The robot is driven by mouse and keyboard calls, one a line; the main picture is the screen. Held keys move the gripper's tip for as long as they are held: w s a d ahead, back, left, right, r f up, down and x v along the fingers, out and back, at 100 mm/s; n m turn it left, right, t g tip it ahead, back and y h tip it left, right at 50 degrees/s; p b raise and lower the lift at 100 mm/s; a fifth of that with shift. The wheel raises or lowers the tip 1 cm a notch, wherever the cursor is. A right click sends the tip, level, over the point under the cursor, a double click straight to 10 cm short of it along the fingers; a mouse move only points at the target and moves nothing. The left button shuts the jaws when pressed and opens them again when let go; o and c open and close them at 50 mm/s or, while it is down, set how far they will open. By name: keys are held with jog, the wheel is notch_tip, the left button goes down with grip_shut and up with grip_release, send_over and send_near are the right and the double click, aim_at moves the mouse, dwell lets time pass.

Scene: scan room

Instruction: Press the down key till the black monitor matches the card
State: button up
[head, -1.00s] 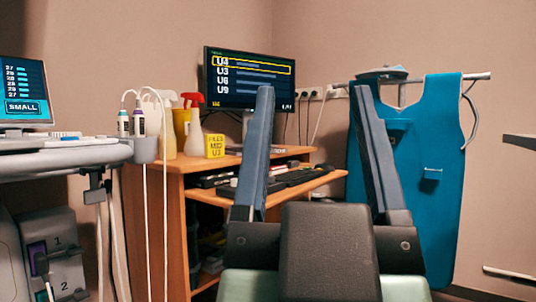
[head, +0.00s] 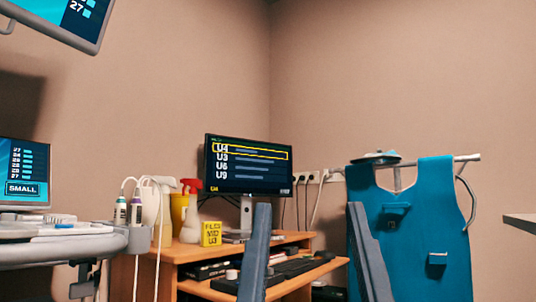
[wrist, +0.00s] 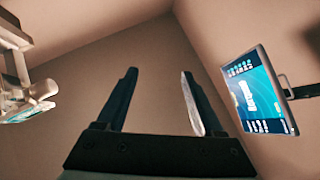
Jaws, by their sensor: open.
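The black monitor (head: 247,186) stands on the wooden desk. Its list reads U4, U3, U6, U9 from the top, with a yellow frame around U4. The yellow card (head: 211,233) stands on the desk left of the monitor; its small writing seems to end in U3. A dark keyboard (head: 300,267) lies on the lower shelf, partly hidden behind my left finger; the down key cannot be made out. My gripper (head: 308,206) is open and empty in front of the desk, fingers pointing up. In the wrist view my gripper (wrist: 158,73) faces bare wall.
Spray bottles (head: 190,210) stand left of the card. An ultrasound cart (head: 60,250) with a screen reading SMALL is at left. Another screen (head: 65,20) hangs at upper left. A blue apron (head: 425,230) hangs on a rack at right. A grey edge (head: 520,221) juts in at far right.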

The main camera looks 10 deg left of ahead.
grip_shut()
dwell(1.7)
